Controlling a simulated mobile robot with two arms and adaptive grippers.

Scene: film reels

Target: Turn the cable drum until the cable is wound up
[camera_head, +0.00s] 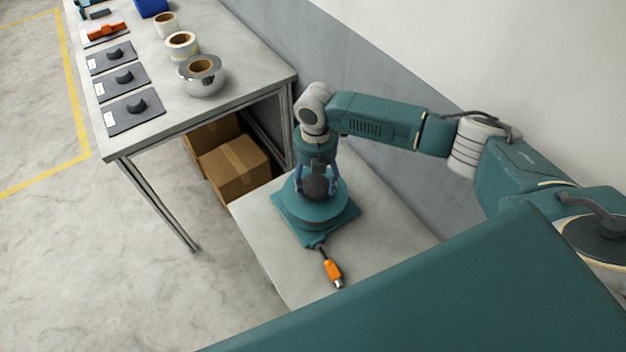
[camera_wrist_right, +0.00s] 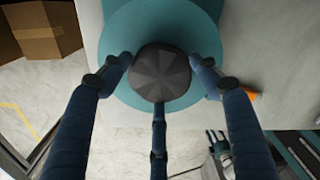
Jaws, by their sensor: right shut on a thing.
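The cable drum (camera_head: 308,213) is a teal round disc on a square teal base, standing on a small grey table. A dark faceted knob (camera_head: 316,187) sits on top of it. My right gripper (camera_head: 317,184) reaches down from above and is shut on the knob. In the right wrist view its dark blue fingers stand around the knob (camera_wrist_right: 161,73), over the teal disc (camera_wrist_right: 120,95). A short dark cable with an orange plug (camera_head: 332,270) comes out at the drum's front and lies on the table.
The small table (camera_head: 385,230) has bare room right of the drum. A longer table (camera_head: 235,82) at the upper left holds tape rolls (camera_head: 203,75), dark pads with knobs (camera_head: 133,109) and an orange tool (camera_head: 106,31). Cardboard boxes (camera_head: 234,168) stand below it. A wall rises behind.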

